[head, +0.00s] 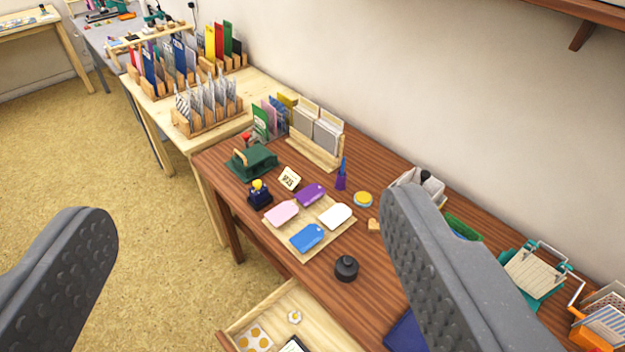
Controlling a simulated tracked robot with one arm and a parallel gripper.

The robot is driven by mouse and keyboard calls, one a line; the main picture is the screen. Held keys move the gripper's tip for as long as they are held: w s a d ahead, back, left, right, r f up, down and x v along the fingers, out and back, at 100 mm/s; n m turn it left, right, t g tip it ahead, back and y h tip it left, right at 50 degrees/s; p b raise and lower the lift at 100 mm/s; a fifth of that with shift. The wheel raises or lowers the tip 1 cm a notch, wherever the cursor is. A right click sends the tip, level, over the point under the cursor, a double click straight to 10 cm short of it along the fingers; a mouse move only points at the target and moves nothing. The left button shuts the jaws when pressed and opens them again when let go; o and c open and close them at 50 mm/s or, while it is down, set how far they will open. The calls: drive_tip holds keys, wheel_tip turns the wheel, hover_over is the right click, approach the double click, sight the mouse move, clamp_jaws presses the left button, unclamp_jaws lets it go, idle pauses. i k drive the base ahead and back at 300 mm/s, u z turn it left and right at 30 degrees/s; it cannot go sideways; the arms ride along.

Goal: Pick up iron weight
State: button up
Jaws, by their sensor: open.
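The iron weight, which I take to be the small black knobbed piece (346,269), stands upright on the brown wooden table (375,295), in front of a pale board with tags. My gripper (245,255) is open, with its two grey padded fingers wide apart at the left and right of the view. Nothing is between the fingertips close up. The weight shows between the fingers, left of the right finger and apart from it. The right finger hides part of the table.
A pale board (268,222) holds pink, purple, white and blue tags. An open drawer (262,310) juts out below the table's front edge. A green device (252,162), a dark blue stamp (259,196) and a card rack (313,150) stand farther back. Trays and a teal rack crowd the right.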

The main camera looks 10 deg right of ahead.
sight(346, 267)
drive_tip(key=u, duration=0.75)
drive_tip(key=k, duration=0.65)
drive_tip(key=z, duration=0.55)
